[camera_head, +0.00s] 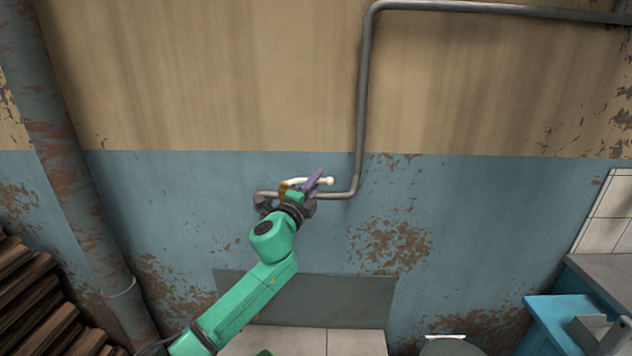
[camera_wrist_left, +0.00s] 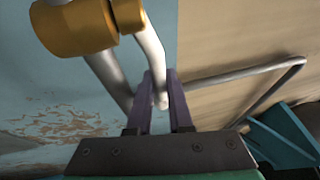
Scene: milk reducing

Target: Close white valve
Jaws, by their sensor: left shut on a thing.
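The white valve handle (camera_head: 328,181) is a thin, roughly horizontal lever against the wall. It runs from a gold valve body (camera_head: 283,187) on a grey pipe (camera_head: 350,193). My left gripper (camera_head: 315,183), with purple fingers, is at the handle's free end. In the left wrist view the white handle (camera_wrist_left: 150,48) comes from the large gold body (camera_wrist_left: 80,28), and its end lies between the fingers of my left gripper (camera_wrist_left: 160,76), which is shut on it. My green left arm hides part of the pipe and valve. My right gripper is not in view.
The grey pipe rises up the peeling blue and tan wall and bends right along the top. A thick vertical pipe (camera_head: 75,150) and stacked wood (camera_head: 40,305) are at the left. A blue cabinet (camera_head: 560,325) is at the lower right. The wall around the valve is clear.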

